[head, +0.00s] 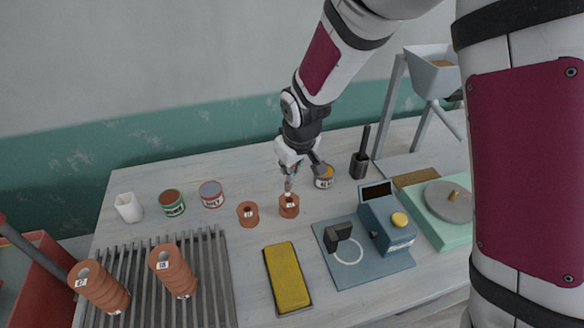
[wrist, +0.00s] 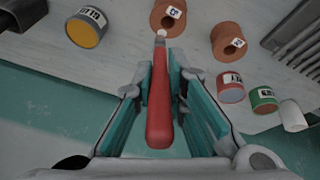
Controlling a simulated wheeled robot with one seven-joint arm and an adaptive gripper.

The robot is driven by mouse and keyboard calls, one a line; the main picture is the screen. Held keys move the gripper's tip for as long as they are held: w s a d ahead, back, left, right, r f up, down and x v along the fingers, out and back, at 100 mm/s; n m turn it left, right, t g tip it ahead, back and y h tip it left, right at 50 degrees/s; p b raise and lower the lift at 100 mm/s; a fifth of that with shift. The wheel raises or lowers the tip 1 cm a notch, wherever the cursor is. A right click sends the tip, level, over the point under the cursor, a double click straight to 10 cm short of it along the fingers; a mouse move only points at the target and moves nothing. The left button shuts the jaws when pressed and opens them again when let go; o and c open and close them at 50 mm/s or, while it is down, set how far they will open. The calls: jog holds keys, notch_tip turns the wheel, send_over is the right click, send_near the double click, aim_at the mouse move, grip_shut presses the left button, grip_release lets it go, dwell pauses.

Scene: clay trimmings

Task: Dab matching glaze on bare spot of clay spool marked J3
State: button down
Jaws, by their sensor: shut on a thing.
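My gripper (head: 290,167) is shut on a red-handled dabber (wrist: 159,108) with a pale tip. The tip points at a clay spool (head: 289,209) with a white tag; it also shows at the top of the wrist view (wrist: 163,26). The tip is at or just above this spool's edge; contact cannot be told. A second tagged clay spool (head: 248,218) stands to its left. The tags are too small to read, so I cannot tell which is J3. Glaze cans stand around: a yellow-orange one (head: 324,180), a mauve one (head: 211,199) and a brown one (head: 173,208). No bare spot is discernible.
Tagged spool stacks (head: 173,272) stand on a slatted rack (head: 215,280) at left. A yellow sponge (head: 287,282) lies in front. A blue device (head: 386,224), turntable (head: 449,202), dark holder (head: 360,166) and hopper (head: 432,75) are at right. A white cup (head: 129,209) is far left.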

jog(key=shift+f, duration=0.4)
dwell(0.8)
jog(key=shift+r, duration=0.15)
dwell(0.6)
jog(key=shift+r+p, duration=0.85)
jog(key=shift+r, duration=2.05)
jog(key=shift+s, duration=0.1)
